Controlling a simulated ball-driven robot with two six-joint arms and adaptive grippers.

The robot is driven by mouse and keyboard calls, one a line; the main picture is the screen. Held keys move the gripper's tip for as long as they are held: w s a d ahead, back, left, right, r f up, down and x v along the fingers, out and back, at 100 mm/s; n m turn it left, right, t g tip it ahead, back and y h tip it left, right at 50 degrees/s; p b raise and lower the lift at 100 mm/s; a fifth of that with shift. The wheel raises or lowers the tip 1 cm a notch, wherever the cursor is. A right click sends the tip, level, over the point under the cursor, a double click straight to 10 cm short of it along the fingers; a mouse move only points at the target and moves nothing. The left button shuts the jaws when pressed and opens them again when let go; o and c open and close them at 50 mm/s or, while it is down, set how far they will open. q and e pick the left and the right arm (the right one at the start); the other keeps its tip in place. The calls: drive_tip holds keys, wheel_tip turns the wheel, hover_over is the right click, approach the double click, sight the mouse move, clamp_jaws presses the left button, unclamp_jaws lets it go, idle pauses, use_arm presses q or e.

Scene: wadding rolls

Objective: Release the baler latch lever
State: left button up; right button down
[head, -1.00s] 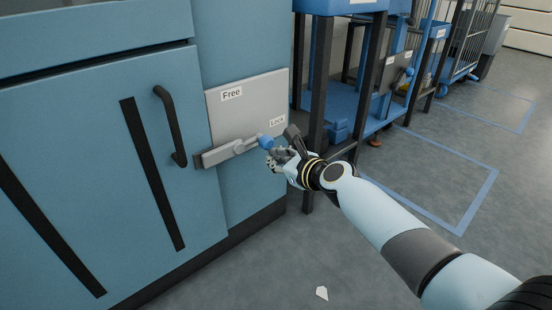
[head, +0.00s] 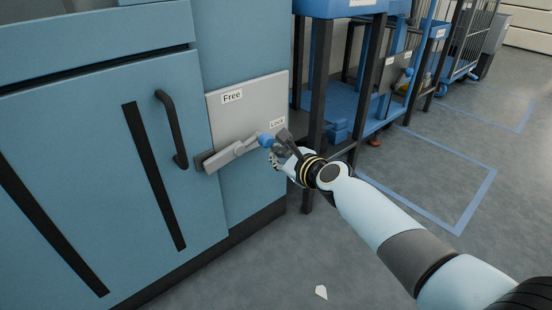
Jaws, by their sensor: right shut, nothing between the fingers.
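The baler (head: 80,120) is a blue cabinet with a door on the left. Its latch lever (head: 235,151) is a grey bar ending in a blue knob (head: 265,140). The lever slants slightly up to the right across a grey plate (head: 247,103) marked "Free" (head: 232,96) at the top and "Lock" (head: 277,124) lower right. The knob is near the "Lock" label. My right gripper (head: 276,150) is shut at the knob, with nothing between its fingers. I cannot tell whether it touches the knob. My left gripper is out of view.
A black door handle (head: 172,128) stands out left of the plate. A blue-framed stand with dark legs (head: 318,95) is close behind my right gripper. A white scrap (head: 321,292) lies on the floor. The grey floor in front is otherwise clear.

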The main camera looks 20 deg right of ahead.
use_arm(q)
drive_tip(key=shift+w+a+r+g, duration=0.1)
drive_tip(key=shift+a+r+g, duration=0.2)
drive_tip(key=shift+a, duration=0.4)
use_arm(e)
wheel_tip(320, 180, up, 9)
drive_tip(key=s+a+n+t+h, duration=0.1)
drive_tip(key=a+n+t+h, duration=0.1)
drive_tip(key=n, duration=0.5)
drive_tip(key=shift+a+f+n+t+h, duration=0.2)
drive_tip(key=shift+a+n+t+h, duration=0.1)
drive_tip(key=shift+a, duration=0.1)
